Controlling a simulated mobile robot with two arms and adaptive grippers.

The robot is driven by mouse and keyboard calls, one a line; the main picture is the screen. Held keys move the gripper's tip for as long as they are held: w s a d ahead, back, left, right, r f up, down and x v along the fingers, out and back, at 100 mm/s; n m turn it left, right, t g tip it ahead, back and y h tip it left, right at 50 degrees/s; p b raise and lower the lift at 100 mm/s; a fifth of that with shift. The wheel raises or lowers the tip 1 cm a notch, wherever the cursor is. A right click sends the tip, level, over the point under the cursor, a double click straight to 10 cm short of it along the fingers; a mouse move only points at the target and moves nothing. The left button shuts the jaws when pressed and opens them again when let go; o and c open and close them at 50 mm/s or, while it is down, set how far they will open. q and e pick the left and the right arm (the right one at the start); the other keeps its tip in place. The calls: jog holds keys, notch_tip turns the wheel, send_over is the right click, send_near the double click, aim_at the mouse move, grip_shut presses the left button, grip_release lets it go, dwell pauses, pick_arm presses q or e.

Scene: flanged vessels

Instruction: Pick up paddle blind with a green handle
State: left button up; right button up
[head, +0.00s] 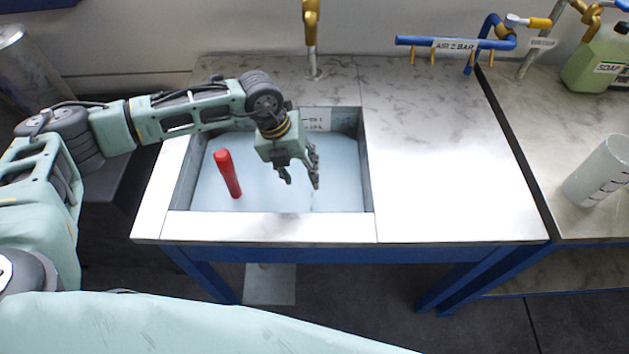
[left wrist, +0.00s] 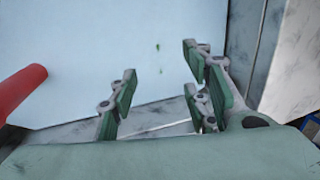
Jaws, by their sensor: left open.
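No paddle blind with a green handle can be made out clearly. A red handle (head: 228,174) stands up, slightly tilted, from the pale blue surface inside the sink (head: 272,219). It also shows at the left edge of the left wrist view (left wrist: 20,88). My left gripper (head: 301,182) is open and empty, pointing down into the sink, to the right of the red handle and apart from it. In the left wrist view small green specks (left wrist: 157,47) show on the pale surface beyond the fingers (left wrist: 160,75); I cannot tell what they belong to. My right gripper is not in view.
The sink's walls surround my left gripper. The metal worktop (head: 440,150) to the right is clear. A tap (head: 311,35) stands behind the sink. A blue pipe (head: 420,41), a green soap bottle (head: 597,62) and a white cylinder (head: 600,172) are at the right.

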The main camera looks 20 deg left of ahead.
aim_at(311, 197)
pick_arm(q)
jog(key=x, duration=1)
jog(key=shift+s+a+f, duration=0.1)
jog(key=shift+s+f, duration=0.05)
jog(key=shift+f, duration=0.8)
grip_shut()
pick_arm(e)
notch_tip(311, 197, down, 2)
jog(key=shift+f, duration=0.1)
pick_arm(q)
jog(key=shift+r, duration=0.15)
